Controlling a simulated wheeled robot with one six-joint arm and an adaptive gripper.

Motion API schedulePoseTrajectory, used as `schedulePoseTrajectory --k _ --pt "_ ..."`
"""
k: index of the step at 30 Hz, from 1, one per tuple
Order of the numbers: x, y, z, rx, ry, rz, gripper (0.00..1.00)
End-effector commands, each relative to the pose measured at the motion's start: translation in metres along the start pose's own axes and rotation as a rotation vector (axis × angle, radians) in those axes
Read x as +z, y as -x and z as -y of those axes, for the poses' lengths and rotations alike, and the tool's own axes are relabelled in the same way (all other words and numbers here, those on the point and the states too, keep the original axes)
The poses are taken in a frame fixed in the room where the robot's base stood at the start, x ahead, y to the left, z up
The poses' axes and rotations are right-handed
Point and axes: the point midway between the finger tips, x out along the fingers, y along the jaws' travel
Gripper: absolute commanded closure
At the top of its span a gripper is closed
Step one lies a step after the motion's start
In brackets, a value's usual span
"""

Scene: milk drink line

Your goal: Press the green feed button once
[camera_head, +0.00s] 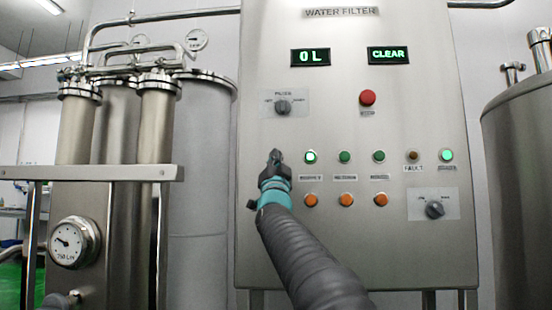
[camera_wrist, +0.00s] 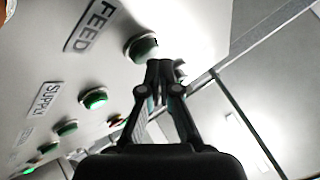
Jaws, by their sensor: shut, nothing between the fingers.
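The green feed button (camera_wrist: 141,47) shows in the wrist view, beside its FEED label (camera_wrist: 97,25). My gripper (camera_wrist: 165,68) is shut and empty, with its fingertips right at the button's edge and partly covering it. I cannot tell whether they touch it. In the head view my gripper (camera_head: 274,157) is in front of the panel, left of the lit green supply button (camera_head: 311,156). The feed button is not visible there, apparently hidden behind my gripper.
The steel control panel (camera_head: 330,245) carries several other green buttons, orange buttons (camera_head: 346,200), a red button (camera_head: 367,97) and two selector knobs. Its displays read 0L and CLEAR. Filter columns with a gauge (camera_head: 74,242) stand left; a steel tank (camera_head: 520,180) stands right.

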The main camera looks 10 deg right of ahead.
Motion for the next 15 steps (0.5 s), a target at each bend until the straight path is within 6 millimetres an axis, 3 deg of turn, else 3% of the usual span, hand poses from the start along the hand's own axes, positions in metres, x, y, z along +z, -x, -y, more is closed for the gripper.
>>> schedulePoseTrajectory --k 15 --pt "0.0019 -0.0034 -0.0021 0.000 0.000 0.000 1.00"
